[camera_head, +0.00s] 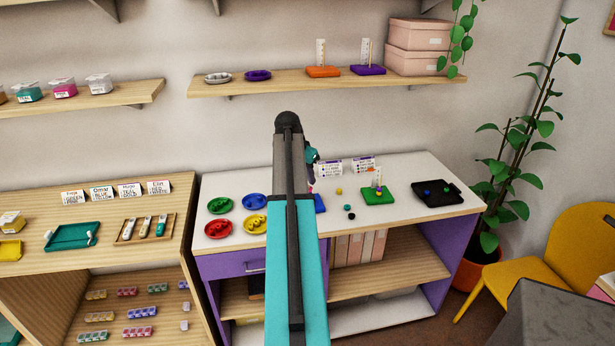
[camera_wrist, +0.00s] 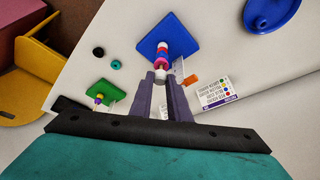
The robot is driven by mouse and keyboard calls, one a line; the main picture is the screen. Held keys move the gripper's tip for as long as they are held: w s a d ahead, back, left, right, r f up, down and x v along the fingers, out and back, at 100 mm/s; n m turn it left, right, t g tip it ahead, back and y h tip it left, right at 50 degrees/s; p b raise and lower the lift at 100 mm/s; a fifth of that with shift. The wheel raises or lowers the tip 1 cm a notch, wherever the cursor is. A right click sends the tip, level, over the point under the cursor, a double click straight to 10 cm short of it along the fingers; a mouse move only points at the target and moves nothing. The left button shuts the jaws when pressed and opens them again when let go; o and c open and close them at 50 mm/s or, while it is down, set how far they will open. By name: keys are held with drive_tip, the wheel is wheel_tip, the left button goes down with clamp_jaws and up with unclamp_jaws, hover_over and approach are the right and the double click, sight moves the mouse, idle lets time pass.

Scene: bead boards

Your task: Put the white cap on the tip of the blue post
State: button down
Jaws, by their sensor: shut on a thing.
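The blue board (camera_wrist: 183,33) stands on the white table top and carries a post with stacked beads (camera_wrist: 162,50) in blue, red and pale colours. Most of this board is hidden behind my arm in the head view, where only its blue edge (camera_head: 320,204) shows. My gripper (camera_wrist: 161,80) is over the post's top end, its two dark fingers shut on the small white cap (camera_wrist: 160,75). The cap lines up with the bead stack in the wrist view. I cannot tell whether it touches the tip. The post itself is largely hidden by the beads and cap.
A green board (camera_head: 376,195) with a post stands to the right, and a black tray (camera_head: 437,194) beyond it. Coloured plates (camera_head: 219,228) are at the left. Label cards (camera_head: 330,168) stand at the back.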

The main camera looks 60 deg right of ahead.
drive_tip(key=shift+f, duration=0.55)
idle(0.8)
drive_tip(key=c, duration=1.6)
unclamp_jaws()
drive_tip(key=shift+r, duration=0.1)
drive_tip(key=shift+b+v, duration=1.65)
drive_tip(key=shift+v, duration=5.2)
